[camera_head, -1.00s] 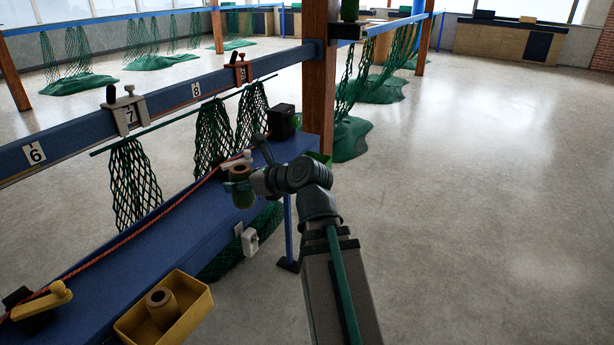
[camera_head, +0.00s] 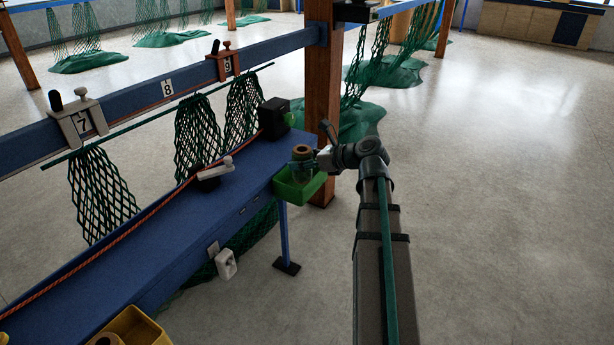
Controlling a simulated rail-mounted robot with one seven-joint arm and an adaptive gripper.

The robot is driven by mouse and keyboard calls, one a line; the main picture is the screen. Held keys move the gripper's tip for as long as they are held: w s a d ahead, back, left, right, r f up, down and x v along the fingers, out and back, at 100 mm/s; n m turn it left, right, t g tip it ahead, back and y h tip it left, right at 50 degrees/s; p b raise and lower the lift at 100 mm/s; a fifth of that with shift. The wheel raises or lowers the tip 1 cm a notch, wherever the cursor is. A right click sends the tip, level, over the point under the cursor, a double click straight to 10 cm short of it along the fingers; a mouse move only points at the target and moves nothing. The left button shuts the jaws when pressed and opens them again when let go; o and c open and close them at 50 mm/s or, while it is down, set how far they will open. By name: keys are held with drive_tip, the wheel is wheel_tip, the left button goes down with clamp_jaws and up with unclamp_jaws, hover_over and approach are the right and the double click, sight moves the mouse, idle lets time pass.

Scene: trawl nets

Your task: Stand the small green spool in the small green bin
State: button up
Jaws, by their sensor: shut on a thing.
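The small green spool (camera_head: 303,151), with a tan core on top, is upright at the small green bin (camera_head: 299,197). The bin hangs at the far end of the blue bench, and its front wall is in plain view. My gripper (camera_head: 304,164) reaches in from the right and is shut on the spool. The spool's lower part is over or inside the bin's opening. I cannot tell whether its base touches the bin floor.
A black box (camera_head: 274,117) stands on the blue bench (camera_head: 150,237) behind the bin. A wooden post (camera_head: 322,95) rises just beyond. A yellow bin (camera_head: 135,329) with a spool is at the lower left. Open floor lies to the right.

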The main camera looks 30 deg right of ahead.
drive_tip(key=shift+w+d+f, duration=0.85)
drive_tip(key=shift+w+f, duration=1.15)
drive_tip(key=shift+f, duration=0.1)
drive_tip(key=shift+w+d+f, duration=0.85)
drive_tip(key=shift+w+f, duration=1.1)
drive_tip(key=shift+f, duration=0.15)
drive_tip(key=shift+w+d+f, duration=0.85)
drive_tip(key=shift+w+f, duration=1.15)
drive_tip(key=shift+f, duration=0.1)
drive_tip(key=shift+f, duration=0.1)
drive_tip(key=o, duration=1.2)
drive_tip(key=shift+o, duration=0.2)
drive_tip(key=shift+s+d+r, duration=0.15)
drive_tip(key=shift+s+r, duration=0.05)
drive_tip(key=shift+s, duration=0.05)
drive_tip(key=v, duration=1.1)
drive_tip(key=shift+s, duration=0.15)
